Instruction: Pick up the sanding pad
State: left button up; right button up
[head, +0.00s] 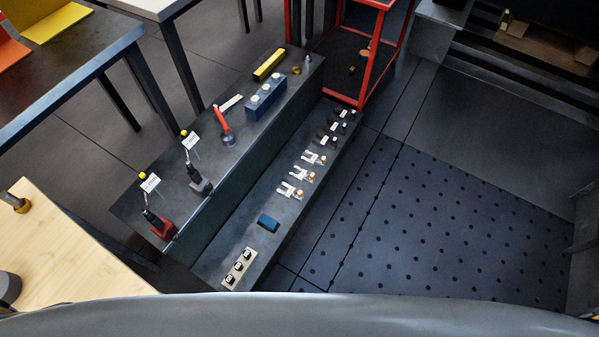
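A small blue block (268,222), which looks like the sanding pad, lies flat on the lower step of the dark bench (228,248). It sits between a pale holder with several dark pieces (238,268) and a row of white clips (290,190). Nothing covers it. Neither of my grippers shows in the head view.
The bench's upper step holds a red-based tool (160,228), a dark tool (197,180), a red-handled tool (223,128), a blue block with white knobs (266,98) and a yellow bar (269,64). A red frame (343,98) stands at the far end. The perforated floor (430,235) at right is clear.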

aim_at(266, 222)
jog(key=k+l+u, duration=0.1)
jog(key=u, duration=0.4)
jog(key=z, duration=2.35)
jog(key=u, duration=2.35)
jog(key=i+l+u, duration=0.1)
jog(key=l, duration=0.3)
jog(key=i+l+u, duration=0.25)
jog(key=i+l, duration=0.15)
jog(key=l, duration=0.4)
